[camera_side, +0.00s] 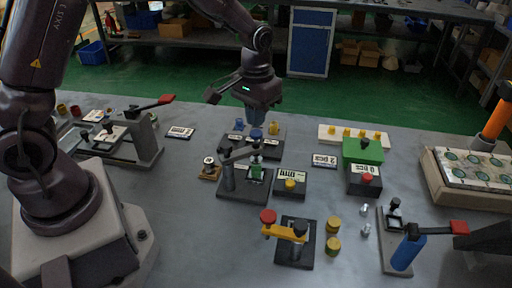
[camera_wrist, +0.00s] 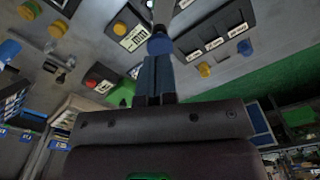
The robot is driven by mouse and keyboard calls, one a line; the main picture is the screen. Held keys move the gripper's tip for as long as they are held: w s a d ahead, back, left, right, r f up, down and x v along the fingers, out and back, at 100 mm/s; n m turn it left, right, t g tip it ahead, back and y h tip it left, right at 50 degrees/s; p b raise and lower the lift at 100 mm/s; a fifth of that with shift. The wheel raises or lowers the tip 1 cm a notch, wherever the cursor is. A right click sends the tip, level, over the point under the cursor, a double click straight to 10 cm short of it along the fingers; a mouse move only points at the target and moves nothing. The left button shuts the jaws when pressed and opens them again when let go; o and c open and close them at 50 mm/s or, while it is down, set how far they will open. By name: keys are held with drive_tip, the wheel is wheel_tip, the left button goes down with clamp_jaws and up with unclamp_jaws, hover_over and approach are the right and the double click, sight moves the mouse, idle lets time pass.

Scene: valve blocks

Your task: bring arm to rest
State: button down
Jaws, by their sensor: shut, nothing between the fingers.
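My arm is raised over the middle of the grey table, and its hand points down. My gripper (camera_side: 257,122) is above the valve blocks; its fingers are together and hold nothing. In the wrist view the shut fingers (camera_wrist: 155,85) lie in front of a blue round knob (camera_wrist: 159,45). In the side view a dark fixture with a lever (camera_side: 229,180) stands below my gripper, with a green part (camera_side: 255,171) at its right. I cannot tell whether the fingertips touch anything.
A fixture with a yellow arm and red knob (camera_side: 291,233) stands at the front. A red-handled clamp (camera_side: 145,130) stands at left.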

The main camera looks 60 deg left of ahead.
drive_tip(key=s, duration=0.2)
drive_tip(key=shift+s+m+g, duration=0.3)
drive_tip(key=shift+s+m, duration=0.05)
drive_tip(key=shift+m, duration=0.05)
drive_tip(key=s+d+r+m+t, duration=0.1)
drive_tip(key=s+r+t, duration=0.5)
drive_tip(key=s+r, duration=1.1)
drive_tip(key=shift+r+m, duration=0.25)
drive_tip(key=shift+m, duration=0.35)
drive_tip(key=m+g, duration=0.3)
drive_tip(key=g, duration=0.2)
hover_over(256, 133)
wheel_tip(256, 133, down, 12)
drive_tip(key=shift+a+f, duration=0.1)
drive_tip(key=shift+f, duration=2.65)
drive_tip(key=shift+f, duration=1.7)
